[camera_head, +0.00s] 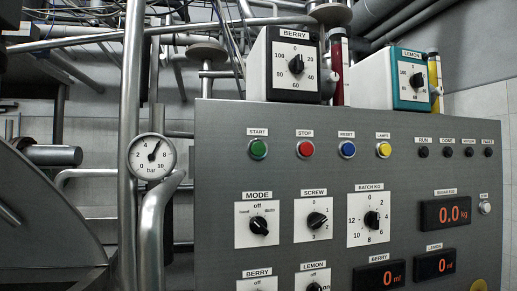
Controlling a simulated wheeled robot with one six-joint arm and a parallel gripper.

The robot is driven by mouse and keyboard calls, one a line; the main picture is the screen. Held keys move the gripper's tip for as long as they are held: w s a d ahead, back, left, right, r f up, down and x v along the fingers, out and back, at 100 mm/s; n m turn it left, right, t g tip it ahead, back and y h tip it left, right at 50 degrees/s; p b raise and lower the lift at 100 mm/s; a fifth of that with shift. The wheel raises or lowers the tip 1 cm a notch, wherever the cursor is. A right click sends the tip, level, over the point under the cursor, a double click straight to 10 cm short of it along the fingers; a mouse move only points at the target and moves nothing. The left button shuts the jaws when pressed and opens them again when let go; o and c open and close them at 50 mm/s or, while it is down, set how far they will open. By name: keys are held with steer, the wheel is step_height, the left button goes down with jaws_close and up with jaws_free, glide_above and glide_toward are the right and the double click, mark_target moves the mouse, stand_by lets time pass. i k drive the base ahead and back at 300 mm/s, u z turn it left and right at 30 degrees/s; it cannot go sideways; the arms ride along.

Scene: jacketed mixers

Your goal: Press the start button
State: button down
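The start button (258,149) is a round green button under a "START" label, at the upper left of the grey control panel (225,195). Nothing covers it in the head view. To its right in the same row are the red stop button (306,149), the blue reset button (347,149) and the yellow lamps button (383,149). My gripper is not in view.
Below the buttons are the mode (258,225), screw (317,220) and batch dials (371,219). A berry dial box (286,65) and a lemon dial box (394,79) stand on top. Left of the panel are a pressure gauge (152,156) and vertical pipes (130,100).

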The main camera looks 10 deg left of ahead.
mark_target(257, 149)
steer(key=z, duration=1.2)
steer(key=k, duration=1.1)
steer(key=u, duration=1.95)
